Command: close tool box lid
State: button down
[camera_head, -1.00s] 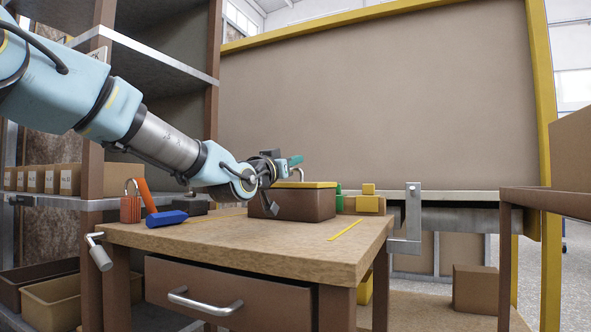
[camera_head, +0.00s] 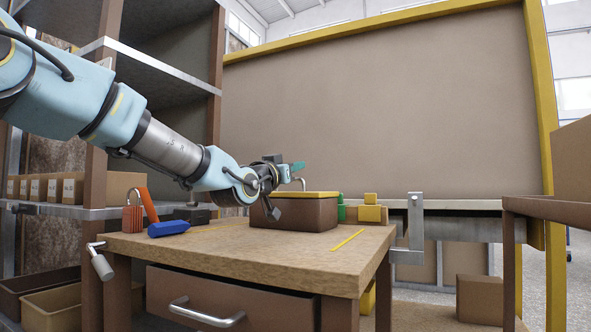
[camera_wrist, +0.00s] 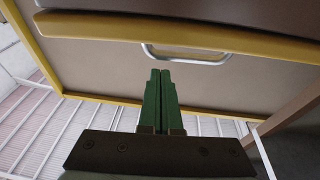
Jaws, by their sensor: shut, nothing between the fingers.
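The tool box (camera_head: 295,214) is brown and stands at the back of the wooden workbench in the head view. Its yellow-edged lid (camera_head: 312,194) lies flat across the top, with no gap that I can make out. A grey handle (camera_head: 299,180) stands up above the lid; the handle also shows in the wrist view (camera_wrist: 190,57). My gripper (camera_head: 302,165) is above the lid, its green fingers pointing right. In the wrist view the fingers (camera_wrist: 160,72) are together and empty, near the handle.
The workbench (camera_head: 255,249) also holds a red padlock (camera_head: 132,219), a blue-headed tool (camera_head: 169,228), yellow blocks (camera_head: 371,213) and a yellow strip (camera_head: 347,240). Shelves (camera_head: 165,90) stand at left, a large yellow-framed board (camera_head: 385,105) behind. The bench front is clear.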

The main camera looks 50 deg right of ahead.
jog(key=r, duration=0.1)
jog(key=r+p, duration=0.2)
jog(key=shift+d+r, duration=0.25)
jog(key=shift+d, duration=0.05)
jog(key=s+a+f, duration=0.1)
jog(key=a+f, duration=0.4)
jog(key=a, duration=0.4)
jog(key=shift+s+f, duration=0.3)
